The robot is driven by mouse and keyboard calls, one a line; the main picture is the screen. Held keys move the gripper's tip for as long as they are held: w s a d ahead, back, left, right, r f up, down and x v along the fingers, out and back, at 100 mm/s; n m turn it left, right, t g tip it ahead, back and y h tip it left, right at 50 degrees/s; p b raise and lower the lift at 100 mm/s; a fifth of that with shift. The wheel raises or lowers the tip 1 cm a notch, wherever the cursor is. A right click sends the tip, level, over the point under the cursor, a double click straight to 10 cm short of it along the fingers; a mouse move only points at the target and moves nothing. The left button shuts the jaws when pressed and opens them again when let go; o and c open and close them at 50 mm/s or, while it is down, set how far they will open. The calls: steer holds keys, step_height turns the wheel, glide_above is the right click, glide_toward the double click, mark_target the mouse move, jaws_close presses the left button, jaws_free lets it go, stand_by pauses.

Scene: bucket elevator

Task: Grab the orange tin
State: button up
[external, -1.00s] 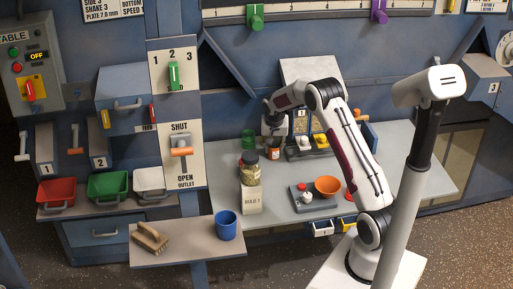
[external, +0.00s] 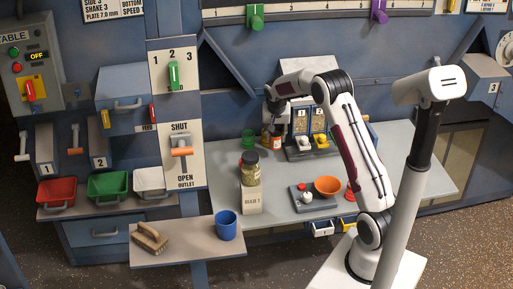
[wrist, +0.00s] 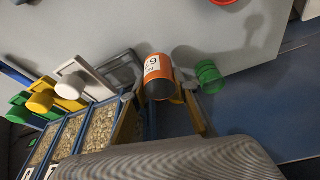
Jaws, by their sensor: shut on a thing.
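The orange tin (wrist: 157,70) has a white label with a number and sits between the two fingers of my gripper (wrist: 160,95) in the wrist view. My gripper is shut on it. In the external view my gripper (external: 272,132) is at the back of the grey table, left of the feed dispenser. A little orange of the tin shows there under the gripper, and it appears held above the table top. The arm hides part of the tin.
A green cup (wrist: 209,76) stands close beside the tin. The dispenser (external: 309,135) with white and yellow knobs is on its other side. A jar (external: 250,160) on a labelled block, an orange bowl (external: 327,186) and a blue mug (external: 226,225) are nearer the front.

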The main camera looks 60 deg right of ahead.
steer(key=s+a, duration=1.2)
steer(key=shift+s+a, duration=0.35)
